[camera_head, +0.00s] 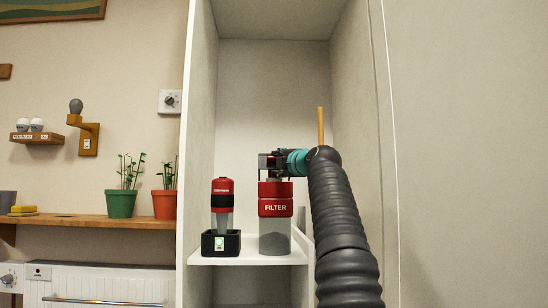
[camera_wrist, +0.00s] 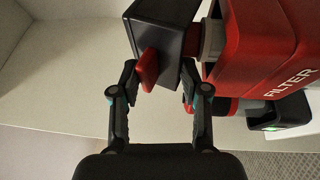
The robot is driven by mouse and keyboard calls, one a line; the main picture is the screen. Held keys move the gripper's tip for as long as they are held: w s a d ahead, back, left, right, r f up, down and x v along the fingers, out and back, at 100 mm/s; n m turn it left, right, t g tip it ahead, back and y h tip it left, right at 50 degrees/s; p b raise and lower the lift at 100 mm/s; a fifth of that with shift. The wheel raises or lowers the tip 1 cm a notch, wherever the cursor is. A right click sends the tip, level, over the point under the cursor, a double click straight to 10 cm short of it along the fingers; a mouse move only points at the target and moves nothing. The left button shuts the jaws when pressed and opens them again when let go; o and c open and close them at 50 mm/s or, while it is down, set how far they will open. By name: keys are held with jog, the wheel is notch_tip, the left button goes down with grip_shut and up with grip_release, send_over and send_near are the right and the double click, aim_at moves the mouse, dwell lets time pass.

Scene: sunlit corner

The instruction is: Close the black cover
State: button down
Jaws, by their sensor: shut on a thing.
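The black cover (camera_wrist: 165,30) is a dark block with a red tab (camera_wrist: 148,70) at the top of the wrist view, beside the red filter body (camera_wrist: 260,45). My gripper (camera_wrist: 158,75) has one finger on each side of the cover's near end and the tab, and is shut on the cover. In the head view my gripper (camera_head: 268,163) is at the top of the red FILTER canister (camera_head: 275,207), which has a clear lower part. The cover cannot be told apart from the dark fingers there. How far the cover is open is unclear.
A red and black device (camera_head: 222,195) stands in a black dock (camera_head: 221,243) with a green light, left of the canister. Both are on a white shelf (camera_head: 250,259) between cabinet walls. A wooden stick (camera_head: 320,125) rises behind my arm. Potted plants (camera_head: 121,203) stand outside.

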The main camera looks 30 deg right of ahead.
jog(key=shift+w+d+f, duration=0.15)
jog(key=shift+f, duration=0.3)
jog(key=shift+w+d+f, duration=0.1)
jog(key=shift+w+f, duration=0.05)
jog(key=shift+f, duration=0.3)
jog(key=c, duration=1)
grip_release()
jog(key=shift+c, duration=0.2)
jog(key=shift+o, duration=0.8)
jog(key=shift+w+f, duration=0.1)
